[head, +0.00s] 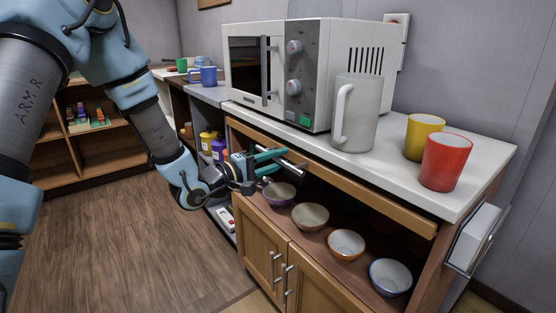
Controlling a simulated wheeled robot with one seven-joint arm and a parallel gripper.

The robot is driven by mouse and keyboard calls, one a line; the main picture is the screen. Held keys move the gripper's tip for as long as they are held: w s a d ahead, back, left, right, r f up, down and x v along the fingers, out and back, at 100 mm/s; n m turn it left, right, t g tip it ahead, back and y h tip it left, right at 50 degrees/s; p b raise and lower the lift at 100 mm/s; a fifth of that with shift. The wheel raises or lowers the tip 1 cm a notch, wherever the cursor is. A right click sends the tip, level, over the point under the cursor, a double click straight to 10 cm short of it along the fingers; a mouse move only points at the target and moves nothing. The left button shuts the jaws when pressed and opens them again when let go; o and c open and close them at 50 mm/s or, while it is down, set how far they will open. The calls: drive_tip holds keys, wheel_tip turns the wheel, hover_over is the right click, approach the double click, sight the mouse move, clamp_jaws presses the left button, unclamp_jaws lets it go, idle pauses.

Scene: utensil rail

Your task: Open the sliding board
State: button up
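The sliding board (355,188) is a long light-wood strip just under the white countertop, and it spans the front of the cabinet. A metal bar handle (294,167) sits at its left part. My gripper (281,161) is at this handle, with its teal fingers apart, one above the other. The handle's left part is partly hidden by the fingers. I cannot tell whether the fingers touch the bar.
Several bowls (311,216) stand on the open shelf below the board. The wooden floor (145,250) at left is clear.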

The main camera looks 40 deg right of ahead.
clamp_jaws()
idle(1.0)
